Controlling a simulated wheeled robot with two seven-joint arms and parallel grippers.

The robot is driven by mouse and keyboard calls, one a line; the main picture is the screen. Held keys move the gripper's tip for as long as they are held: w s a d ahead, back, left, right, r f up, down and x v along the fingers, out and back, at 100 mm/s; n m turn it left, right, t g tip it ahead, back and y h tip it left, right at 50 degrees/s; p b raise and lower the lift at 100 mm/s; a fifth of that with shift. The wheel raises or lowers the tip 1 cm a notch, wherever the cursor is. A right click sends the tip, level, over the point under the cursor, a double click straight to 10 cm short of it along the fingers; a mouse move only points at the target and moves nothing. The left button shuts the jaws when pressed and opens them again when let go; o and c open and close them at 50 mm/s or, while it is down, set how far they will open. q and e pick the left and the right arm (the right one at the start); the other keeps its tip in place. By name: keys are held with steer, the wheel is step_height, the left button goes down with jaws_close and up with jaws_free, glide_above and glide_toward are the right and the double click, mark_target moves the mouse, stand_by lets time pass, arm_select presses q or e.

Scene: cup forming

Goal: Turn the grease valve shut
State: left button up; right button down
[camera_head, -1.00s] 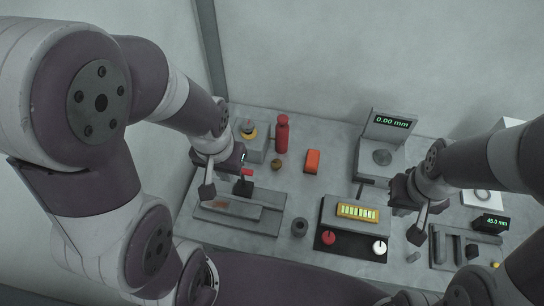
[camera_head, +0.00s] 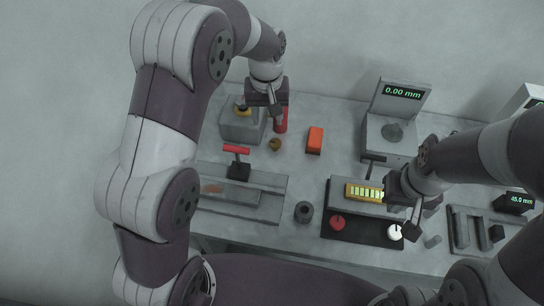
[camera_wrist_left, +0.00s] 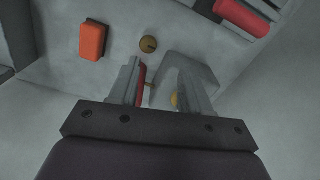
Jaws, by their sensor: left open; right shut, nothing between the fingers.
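No part is clearly marked as the grease valve. A grey block (camera_head: 238,125) with a yellow piece (camera_head: 243,107) on top stands at the back left of the bench; a small brass knob (camera_head: 275,144) sits right of it. My right gripper (camera_head: 409,232) is shut and empty near a white knob (camera_head: 394,232).
A red T-handle (camera_head: 237,149) stands on a slotted plate (camera_head: 272,184) at the left. An orange block (camera_head: 314,140) lies right of the brass knob. A panel (camera_head: 345,231) with red and white knobs and a gauge reading 0.00 mm (camera_head: 402,92) are further right.

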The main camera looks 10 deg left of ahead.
mark_target(275, 144)
arm_select(q)
steer(key=shift+n, duration=0.3)
steer(key=f, duration=0.5)
steer(key=w+d+f, duration=0.1)
steer(key=f, duration=0.4)
steer(key=w+f, duration=0.1)
steer(key=f, duration=0.4)
steer(key=shift+w+d, duration=0.2)
steer(key=shift+d, duration=0.1)
steer(key=c, duration=0.7)
steer(key=shift+c, duration=0.3)
